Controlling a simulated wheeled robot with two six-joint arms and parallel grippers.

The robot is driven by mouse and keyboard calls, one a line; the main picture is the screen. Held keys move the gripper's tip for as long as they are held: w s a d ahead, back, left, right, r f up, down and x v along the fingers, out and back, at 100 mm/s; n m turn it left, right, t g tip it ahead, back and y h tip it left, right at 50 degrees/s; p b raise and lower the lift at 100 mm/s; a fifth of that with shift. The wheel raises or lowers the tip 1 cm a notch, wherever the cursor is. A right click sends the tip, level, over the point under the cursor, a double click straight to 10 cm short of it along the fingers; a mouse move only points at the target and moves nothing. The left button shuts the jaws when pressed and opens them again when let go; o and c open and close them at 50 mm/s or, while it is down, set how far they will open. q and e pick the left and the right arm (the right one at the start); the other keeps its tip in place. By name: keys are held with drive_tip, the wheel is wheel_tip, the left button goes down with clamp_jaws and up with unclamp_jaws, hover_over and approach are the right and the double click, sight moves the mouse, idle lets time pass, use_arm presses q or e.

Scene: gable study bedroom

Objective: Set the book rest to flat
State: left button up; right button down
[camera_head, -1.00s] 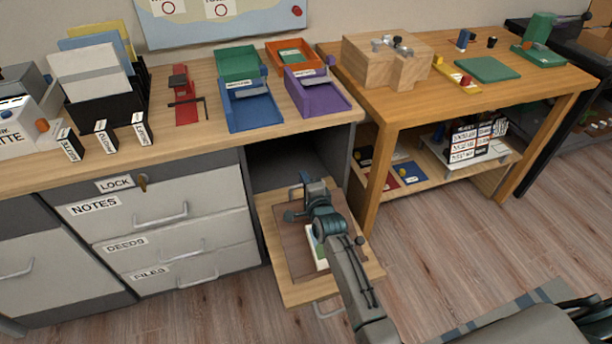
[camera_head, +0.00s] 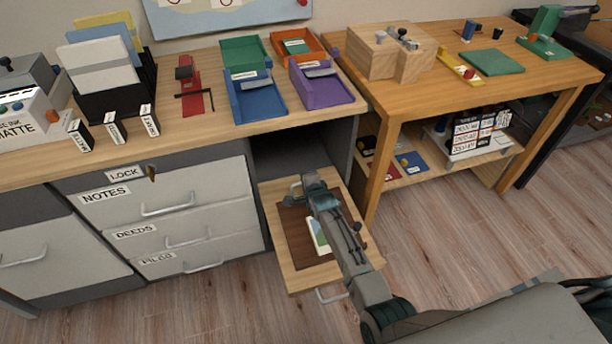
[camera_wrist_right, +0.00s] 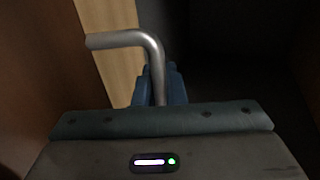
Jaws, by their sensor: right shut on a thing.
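The book rest is a brown board (camera_head: 297,245) on a pale wooden pull-out shelf (camera_head: 306,281) in the open bay of the desk. A picture card (camera_head: 318,236) lies on it, partly behind my right arm. The board looks low over the shelf, but I cannot tell its exact tilt. My right gripper (camera_head: 302,182) is at the shelf's back left. In the right wrist view, my right gripper (camera_wrist_right: 160,88) is shut on a bent metal bar (camera_wrist_right: 128,39), beside the pale wood and a brown surface. My left gripper is out of view.
Closed drawers (camera_head: 166,204) stand left of the shelf, and a wooden table (camera_head: 480,85) stands to its right. The dark bay (camera_head: 290,152) is behind my gripper, under the desktop with its trays (camera_head: 262,108). The floor right of the shelf is clear.

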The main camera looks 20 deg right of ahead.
drive_tip(key=shift+w+f+g+b, duration=0.2)
drive_tip(key=shift+f+g, duration=0.1)
drive_tip(key=shift+f, duration=0.5)
drive_tip(key=shift+w+f+g+b, duration=0.15)
drive_tip(key=shift+f+g, duration=0.15)
drive_tip(key=shift+f, duration=0.8)
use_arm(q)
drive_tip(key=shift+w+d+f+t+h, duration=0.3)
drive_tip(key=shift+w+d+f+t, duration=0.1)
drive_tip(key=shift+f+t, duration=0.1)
use_arm(e)
drive_tip(key=shift+s+f, duration=0.1)
drive_tip(key=shift+f, duration=0.05)
drive_tip(key=c, duration=1.5)
unclamp_jaws()
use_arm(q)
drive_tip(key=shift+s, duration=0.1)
